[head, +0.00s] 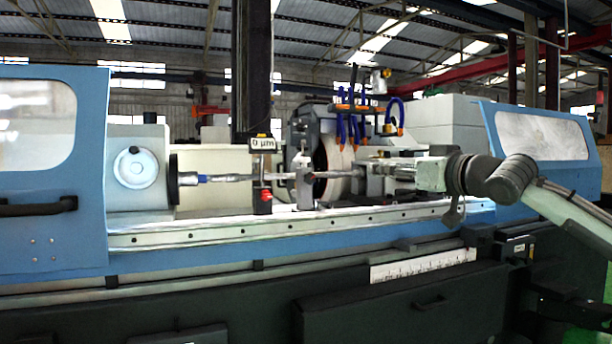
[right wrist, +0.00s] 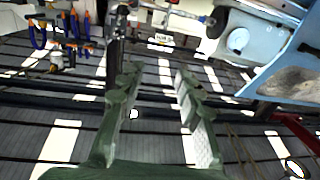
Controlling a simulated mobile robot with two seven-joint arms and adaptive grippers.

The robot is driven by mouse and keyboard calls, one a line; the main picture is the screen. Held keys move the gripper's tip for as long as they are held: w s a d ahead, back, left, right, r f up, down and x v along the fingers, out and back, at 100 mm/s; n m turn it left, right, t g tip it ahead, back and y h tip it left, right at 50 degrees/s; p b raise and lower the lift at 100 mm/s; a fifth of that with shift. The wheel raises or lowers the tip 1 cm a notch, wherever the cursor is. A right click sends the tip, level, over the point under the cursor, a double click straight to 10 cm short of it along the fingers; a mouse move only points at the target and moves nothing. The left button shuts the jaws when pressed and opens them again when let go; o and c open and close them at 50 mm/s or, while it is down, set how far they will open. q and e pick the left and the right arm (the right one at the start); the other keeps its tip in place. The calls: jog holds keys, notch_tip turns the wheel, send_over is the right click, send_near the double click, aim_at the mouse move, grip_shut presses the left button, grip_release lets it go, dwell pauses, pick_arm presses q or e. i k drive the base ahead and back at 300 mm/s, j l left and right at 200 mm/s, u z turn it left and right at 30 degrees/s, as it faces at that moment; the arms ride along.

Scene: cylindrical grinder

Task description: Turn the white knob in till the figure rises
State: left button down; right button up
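A small display (head: 263,143) reads "0 µm" on a gauge above the shaft (head: 230,177). My right gripper (head: 392,172) reaches in from the right, beside a grey support (head: 372,182) on the shaft line. In the right wrist view its two fingers (right wrist: 158,82) stand apart with nothing gripped. A small white round spot shows between the fingers in that view; I cannot tell whether it is the white knob. In the head view I cannot make out the knob clearly; the gripper and support may hide it. My left gripper is not in view.
A grinding wheel (head: 334,168) stands behind the shaft, with blue and orange hoses (head: 355,125) above it. A red-tipped part (head: 265,196) is below the display. Blue doors (head: 50,200) stand left and right (head: 540,150). A white rail (head: 230,234) runs along the front.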

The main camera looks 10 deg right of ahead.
aim_at(303, 159)
jog(key=i+l+u, duration=0.15)
jog(key=i, duration=0.4)
jog(key=i+l+u, duration=0.1)
jog(key=i+l, duration=0.3)
jog(key=i, duration=0.15)
jog(key=i+l+u, duration=0.15)
jog(key=i+l, duration=0.15)
jog(key=i, duration=0.2)
